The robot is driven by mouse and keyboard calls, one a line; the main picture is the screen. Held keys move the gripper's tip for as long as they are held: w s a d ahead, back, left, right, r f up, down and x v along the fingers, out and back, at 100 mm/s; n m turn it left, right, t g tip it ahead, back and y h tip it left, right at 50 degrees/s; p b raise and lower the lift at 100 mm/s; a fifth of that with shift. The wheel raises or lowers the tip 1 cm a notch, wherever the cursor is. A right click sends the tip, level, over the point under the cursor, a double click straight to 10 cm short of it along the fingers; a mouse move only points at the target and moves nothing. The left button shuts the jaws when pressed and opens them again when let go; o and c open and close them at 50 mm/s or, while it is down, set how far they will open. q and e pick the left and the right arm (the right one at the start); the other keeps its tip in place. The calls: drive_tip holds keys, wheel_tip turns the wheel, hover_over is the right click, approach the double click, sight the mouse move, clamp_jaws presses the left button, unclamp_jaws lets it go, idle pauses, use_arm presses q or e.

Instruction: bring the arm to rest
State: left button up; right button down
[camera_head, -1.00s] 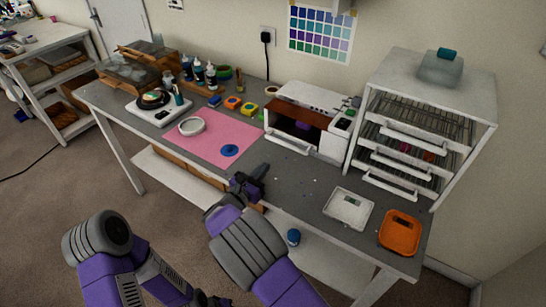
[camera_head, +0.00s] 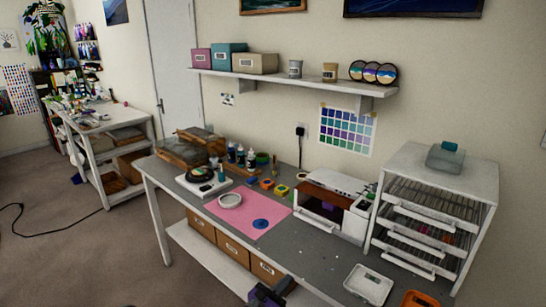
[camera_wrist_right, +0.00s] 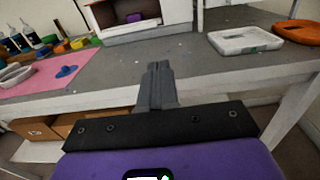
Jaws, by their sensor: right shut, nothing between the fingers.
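My right gripper (camera_head: 268,294) shows at the bottom edge of the head view, in front of the grey worktable (camera_head: 300,246). In the right wrist view its fingers (camera_wrist_right: 157,72) are together and empty, in front of the table's near edge. My left gripper is not in the head view.
A white box-like machine (camera_head: 333,205), a drawer rack (camera_head: 432,215), a white tray (camera_head: 369,283) and an orange tray (camera_head: 420,299) stand to the right. Cardboard boxes (camera_head: 233,251) sit on the lower shelf.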

drive_tip(key=s+d+f+m+g+y, duration=0.25)
drive_tip(key=s+d+f+g, duration=0.35)
drive_tip(key=f, duration=0.5)
drive_tip(key=s+d+f+m+g+y, duration=0.2)
drive_tip(key=s+d+f+m+g, duration=0.35)
drive_tip(key=f, duration=0.65)
drive_tip(key=s+a+f+m+y, duration=0.1)
drive_tip(key=s+f+m+y, duration=0.1)
drive_tip(key=s+m, duration=0.4)
drive_tip(key=s+a+f+m+g+y, duration=0.1)
drive_tip(key=s+a+f+m+y, duration=0.1)
drive_tip(key=s+m+y, duration=0.3)
drive_tip(key=s+a+f+m+y, duration=0.2)
drive_tip(key=s+f+m+y, duration=0.1)
drive_tip(key=s+m, duration=0.5)
drive_tip(key=m+y, duration=0.1)
drive_tip(key=m, duration=0.2)
drive_tip(key=shift+a+f+m+g, duration=0.15)
drive_tip(key=shift+m+g, duration=0.2)
drive_tip(key=shift+m, duration=0.05)
drive_tip(key=shift+w, duration=0.15)
